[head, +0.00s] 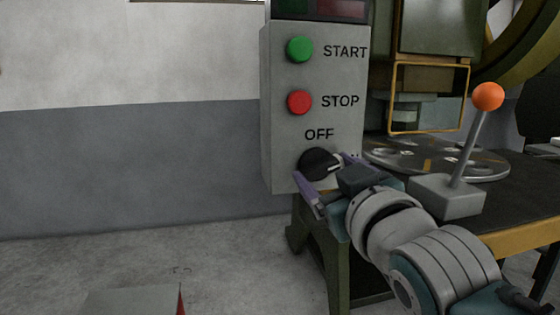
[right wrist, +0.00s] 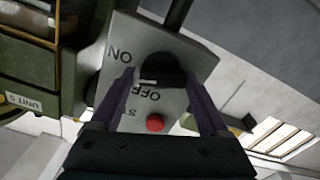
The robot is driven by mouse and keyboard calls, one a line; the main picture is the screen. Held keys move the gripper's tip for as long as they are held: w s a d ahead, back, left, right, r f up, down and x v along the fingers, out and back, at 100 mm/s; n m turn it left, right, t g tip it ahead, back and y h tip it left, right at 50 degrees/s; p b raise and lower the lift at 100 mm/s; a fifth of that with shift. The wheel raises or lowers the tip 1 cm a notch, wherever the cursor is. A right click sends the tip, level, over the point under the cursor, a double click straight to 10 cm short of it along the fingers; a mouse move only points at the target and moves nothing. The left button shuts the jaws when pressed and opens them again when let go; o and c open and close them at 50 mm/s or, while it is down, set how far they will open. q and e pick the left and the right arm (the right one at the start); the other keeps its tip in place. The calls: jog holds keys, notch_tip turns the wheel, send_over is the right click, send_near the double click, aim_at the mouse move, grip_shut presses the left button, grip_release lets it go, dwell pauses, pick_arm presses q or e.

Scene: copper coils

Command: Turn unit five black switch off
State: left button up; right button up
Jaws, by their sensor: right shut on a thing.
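The black switch (head: 316,163) is a round rotary knob low on a grey control box (head: 283,130). OFF is printed above it, and the ON label at its right is partly hidden by my gripper. The knob's white mark points right and slightly up, nearer ON than OFF. My right gripper (head: 322,167) is shut on the knob, one purple finger on each side. In the right wrist view, the knob (right wrist: 162,68) sits between the fingers of my gripper (right wrist: 160,76), with ON and OFF upside down. My left gripper is not in view.
Above the switch are a red STOP button (head: 299,101) and a green START button (head: 300,49). A lever with an orange ball (head: 488,96) stands right of the box, near my right arm. A "UNIT 5" label (right wrist: 22,102) shows on the machine.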

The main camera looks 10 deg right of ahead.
jog(key=n+p, duration=0.1)
jog(key=n, duration=0.2)
jog(key=shift+r, duration=0.15)
jog(key=n, duration=0.3)
jog(key=shift+n, duration=0.3)
jog(key=n, duration=0.3)
jog(key=shift+n, duration=0.3)
jog(key=shift+a+n, duration=0.1)
jog(key=shift+n, duration=1.9)
jog(key=o, duration=1.2)
jog(key=shift+o, duration=0.2)
jog(key=shift+s, duration=0.1)
